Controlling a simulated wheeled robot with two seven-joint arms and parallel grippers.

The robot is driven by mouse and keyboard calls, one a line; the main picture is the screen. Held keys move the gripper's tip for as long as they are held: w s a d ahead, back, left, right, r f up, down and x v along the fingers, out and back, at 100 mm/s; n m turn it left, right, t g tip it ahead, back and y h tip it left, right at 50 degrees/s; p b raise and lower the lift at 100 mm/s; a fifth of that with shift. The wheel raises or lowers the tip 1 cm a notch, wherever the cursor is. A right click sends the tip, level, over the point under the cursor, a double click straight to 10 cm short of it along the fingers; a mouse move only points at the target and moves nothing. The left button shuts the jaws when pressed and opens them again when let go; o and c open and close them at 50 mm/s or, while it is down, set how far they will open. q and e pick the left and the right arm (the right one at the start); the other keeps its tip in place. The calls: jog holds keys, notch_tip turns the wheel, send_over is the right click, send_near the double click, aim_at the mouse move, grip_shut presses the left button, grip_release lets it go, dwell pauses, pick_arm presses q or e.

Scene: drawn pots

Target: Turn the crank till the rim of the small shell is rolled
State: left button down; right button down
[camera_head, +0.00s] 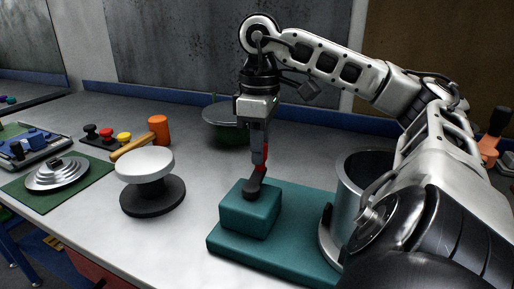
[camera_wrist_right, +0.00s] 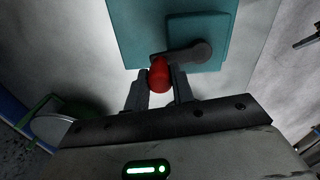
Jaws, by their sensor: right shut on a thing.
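The crank has a dark arm (camera_head: 254,187) on a teal box and a red handle (camera_head: 262,155). My right gripper (camera_head: 260,150) points down and is shut on the red handle. In the right wrist view the red handle (camera_wrist_right: 159,74) stands between the two fingers, with the dark crank arm (camera_wrist_right: 185,54) reaching right to its round hub. A metal shell (camera_head: 357,180) stands at the right end of the teal base (camera_head: 290,262), partly hidden by my right arm. I cannot make out its rim's state. My left gripper is not in view.
A white-topped round stand (camera_head: 146,163) is left of the teal base. An orange-headed mallet (camera_head: 158,128) and coloured knobs (camera_head: 106,135) lie behind it. Stacked metal discs (camera_head: 55,173) rest on a green mat at left.

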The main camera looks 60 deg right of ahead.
jog(key=shift+r, duration=0.1)
jog(key=c, duration=1.2)
grip_release()
jog(key=shift+r, duration=0.2)
pick_arm(q)
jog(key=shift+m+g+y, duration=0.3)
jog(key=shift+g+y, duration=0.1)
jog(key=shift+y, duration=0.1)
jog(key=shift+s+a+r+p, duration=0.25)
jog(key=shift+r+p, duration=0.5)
jog(key=shift+p, duration=1.1)
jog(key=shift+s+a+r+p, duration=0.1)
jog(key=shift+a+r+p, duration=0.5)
jog(key=shift+p, duration=1.25)
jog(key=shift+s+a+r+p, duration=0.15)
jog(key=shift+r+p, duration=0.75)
jog(key=shift+p, duration=0.95)
pick_arm(e)
jog(key=shift+r, duration=7.75)
